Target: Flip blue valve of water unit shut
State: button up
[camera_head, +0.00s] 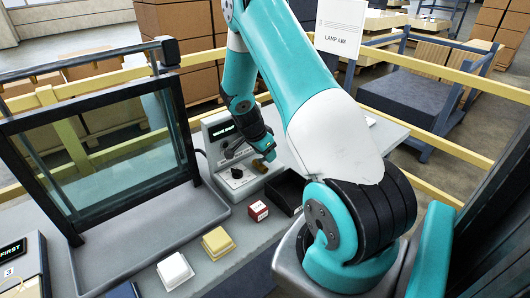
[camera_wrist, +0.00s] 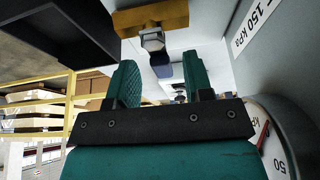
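The grey water unit (camera_head: 218,158) stands at the back of the counter, with a small lit display and a black knob (camera_head: 237,173) on its face. My gripper (camera_head: 263,146) is at its right side, above a brass-coloured part (camera_head: 262,166). In the wrist view, a brass block (camera_wrist: 152,18) with a metal nut is ahead of my gripper (camera_wrist: 160,80). A small blue part (camera_wrist: 163,71), apparently the valve handle, shows between the two green fingers. The fingers are apart, with gaps beside the blue part. The head view does not show the blue part clearly.
A round gauge (camera_wrist: 285,135) is close on the right of the wrist view. A black tray (camera_head: 286,191), red box (camera_head: 258,210), yellow block (camera_head: 218,243) and white block (camera_head: 175,271) sit on the counter. A framed glass panel (camera_head: 100,150) stands left.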

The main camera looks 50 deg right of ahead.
jog(key=b+v, duration=0.2)
jog(key=v, duration=1.5)
jog(key=shift+a+r, duration=0.15)
jog(key=shift+a, duration=0.05)
jog(key=s+a+r+n+t+y, duration=0.1)
jog(key=s+a+r+n+y, duration=0.1)
jog(key=a+n, duration=0.6)
jog(key=s+a+r+n+t+y, duration=0.15)
jog(key=a+n, duration=0.35)
jog(key=a, duration=0.6)
jog(key=s+a+r+n+y, duration=0.2)
jog(key=s+a+n, duration=0.5)
jog(key=s+a, duration=0.1)
jog(key=s+a+r+n+g+y, duration=0.1)
jog(key=s+a+r+n+y, duration=0.1)
jog(key=s+a+n, duration=0.5)
jog(key=shift+s+a+n+y, duration=0.4)
jog(key=shift+s+a+y, duration=0.1)
jog(key=shift+a, duration=0.3)
